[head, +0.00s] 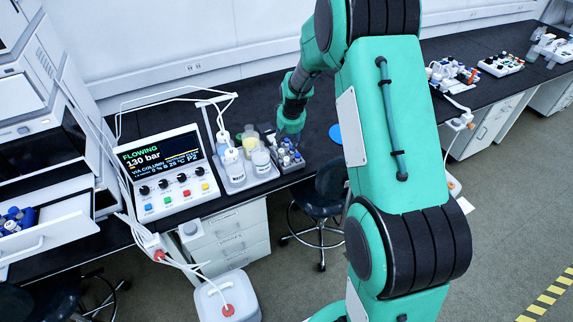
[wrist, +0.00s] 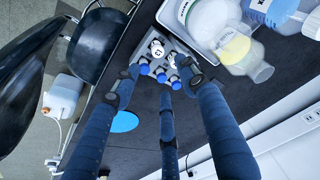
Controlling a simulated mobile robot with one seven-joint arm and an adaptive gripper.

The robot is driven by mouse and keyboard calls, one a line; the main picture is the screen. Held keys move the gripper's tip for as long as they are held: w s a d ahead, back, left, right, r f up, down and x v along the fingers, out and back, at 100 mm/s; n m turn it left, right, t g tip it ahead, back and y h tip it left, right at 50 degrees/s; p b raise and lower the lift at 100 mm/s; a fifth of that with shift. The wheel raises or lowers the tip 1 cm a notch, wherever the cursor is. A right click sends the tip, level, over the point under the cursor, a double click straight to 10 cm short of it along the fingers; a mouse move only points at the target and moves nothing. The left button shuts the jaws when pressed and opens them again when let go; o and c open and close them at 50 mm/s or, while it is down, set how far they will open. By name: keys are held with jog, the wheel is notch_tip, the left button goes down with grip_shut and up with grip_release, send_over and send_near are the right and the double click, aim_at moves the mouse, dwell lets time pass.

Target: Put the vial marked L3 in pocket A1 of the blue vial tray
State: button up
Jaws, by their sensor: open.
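A small grey rack (wrist: 181,47) holds several vials, some with blue caps and some with white tops. One white top (wrist: 157,48) carries a dark mark that may be L3, but I cannot read it surely. The rack also shows in the head view (head: 291,168) at the bench's front edge. My gripper (wrist: 163,76) is open, with its blue fingers spread over the rack's near side and nothing seen held. In the head view my gripper (head: 290,124) hangs just above and behind the rack. I cannot make out the blue vial tray or pocket A1 for certain.
A white tray of bottles (head: 236,184) stands left of the rack, beside a control box (head: 168,175) reading FLOWING. An open drawer (head: 50,232) at far left holds blue items. A blue disc (head: 335,133) lies right of the rack. A stool (head: 322,195) stands in front.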

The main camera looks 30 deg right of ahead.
jog(key=shift+f, duration=0.1)
jog(key=b, duration=0.1)
send_over(287, 159)
jog(key=s, duration=0.1)
jog(key=f, duration=0.5)
jog(key=a+f, duration=0.1)
jog(key=f, duration=0.2)
jog(key=shift+d+f, duration=0.1)
jog(key=x, duration=0.1)
jog(key=b+x, duration=0.1)
jog(key=x, duration=0.1)
jog(key=shift+s+d+f+b, duration=0.2)
jog(key=shift+f+b, duration=0.05)
jog(key=shift+b, duration=0.05)
jog(key=shift+x, duration=0.8)
jog(key=c, duration=1.1)
